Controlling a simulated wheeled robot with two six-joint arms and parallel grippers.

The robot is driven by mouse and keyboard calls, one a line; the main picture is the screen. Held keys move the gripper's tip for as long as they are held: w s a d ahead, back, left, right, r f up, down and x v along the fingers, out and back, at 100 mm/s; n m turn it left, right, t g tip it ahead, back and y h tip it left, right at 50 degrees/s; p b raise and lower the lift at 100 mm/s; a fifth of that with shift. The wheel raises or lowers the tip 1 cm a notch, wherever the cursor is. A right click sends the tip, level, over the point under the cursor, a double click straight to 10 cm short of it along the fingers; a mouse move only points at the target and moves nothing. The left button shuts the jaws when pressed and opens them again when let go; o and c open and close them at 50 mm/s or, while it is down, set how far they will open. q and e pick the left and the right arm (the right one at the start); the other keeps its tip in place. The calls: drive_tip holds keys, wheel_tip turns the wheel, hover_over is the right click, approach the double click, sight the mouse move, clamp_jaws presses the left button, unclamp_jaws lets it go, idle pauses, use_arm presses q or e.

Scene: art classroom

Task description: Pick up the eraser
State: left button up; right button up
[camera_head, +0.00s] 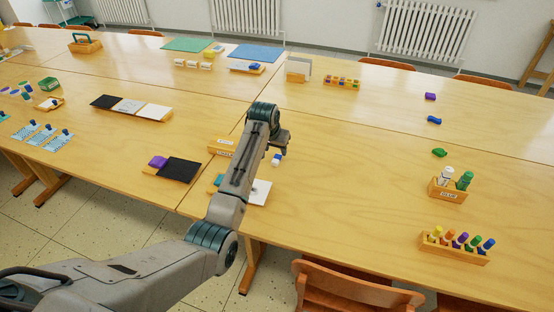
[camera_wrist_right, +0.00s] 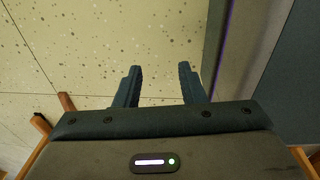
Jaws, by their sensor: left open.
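A small blue and white block (camera_head: 277,159), which looks like an eraser, is on the near table just below the end of my left arm. My left gripper (camera_head: 281,143) is over the table close to this block, open; its fingers are small and partly hidden by the wrist, and I cannot tell whether they touch the block. My right gripper shows in the right wrist view (camera_wrist_right: 158,86) with its two fingers apart and nothing between them, above the speckled floor.
A labelled wooden box (camera_head: 222,146) and a white card (camera_head: 260,191) lie beside my left arm. Wooden holders (camera_head: 454,248) with coloured items stand at the right. The table between is clear. A chair (camera_head: 345,290) is in front.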

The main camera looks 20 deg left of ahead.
sight(278, 156)
use_arm(q)
drive_tip(key=shift+w+f, duration=0.2)
drive_tip(key=shift+f, duration=0.15)
drive_tip(key=x, duration=0.4)
drive_tip(key=shift+p, duration=0.35)
drive_tip(key=shift+d+f, duration=0.1)
drive_tip(key=shift+f, duration=0.15)
drive_tip(key=shift+w, duration=0.1)
drive_tip(key=c, duration=0.7)
clamp_jaws()
use_arm(e)
drive_tip(key=shift+w+a+r, duration=0.3)
drive_tip(key=shift+w+r, duration=0.05)
drive_tip(key=shift+w, duration=0.35)
